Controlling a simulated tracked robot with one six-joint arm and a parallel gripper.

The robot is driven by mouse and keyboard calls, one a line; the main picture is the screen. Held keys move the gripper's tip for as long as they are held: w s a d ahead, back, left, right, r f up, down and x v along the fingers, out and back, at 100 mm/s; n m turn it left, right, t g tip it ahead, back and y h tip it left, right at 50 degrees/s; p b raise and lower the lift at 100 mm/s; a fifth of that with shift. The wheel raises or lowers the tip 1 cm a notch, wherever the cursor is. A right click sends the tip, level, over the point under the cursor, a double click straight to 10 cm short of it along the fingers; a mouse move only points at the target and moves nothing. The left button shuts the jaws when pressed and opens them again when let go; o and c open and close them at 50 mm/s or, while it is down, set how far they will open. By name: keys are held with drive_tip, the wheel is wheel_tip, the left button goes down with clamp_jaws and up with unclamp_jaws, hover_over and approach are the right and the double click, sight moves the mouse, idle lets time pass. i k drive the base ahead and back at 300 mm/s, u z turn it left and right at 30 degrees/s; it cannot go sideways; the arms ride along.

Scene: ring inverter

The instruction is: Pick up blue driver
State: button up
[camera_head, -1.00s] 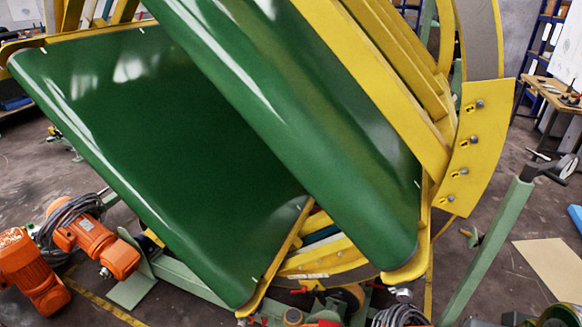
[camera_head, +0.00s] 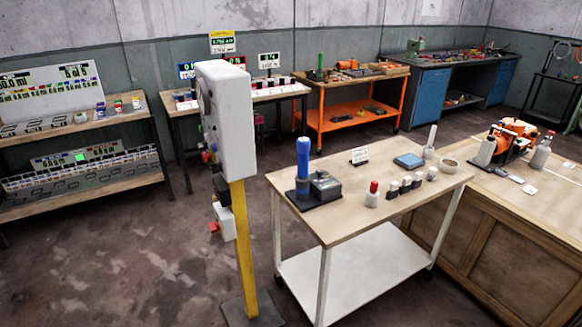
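A blue driver (camera_head: 303,165) stands upright on the near left part of a small wooden-topped table (camera_head: 345,210). It sits at a dark grey base or dock (camera_head: 322,186); whether it is held in it or only beside it I cannot tell.
A yellow post with a white box (camera_head: 228,125) stands close left of the table. Several small bottles (camera_head: 404,185), a blue-topped scale (camera_head: 409,160) and a dish (camera_head: 449,164) share the tabletop. A wooden workbench (camera_head: 515,215) adjoins on the right. Open floor (camera_head: 120,260) lies at left.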

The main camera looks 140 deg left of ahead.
sight(303, 144)
drive_tip(key=u, duration=4.9)
drive_tip(key=i, duration=0.35)
drive_tip(key=z, duration=0.15)
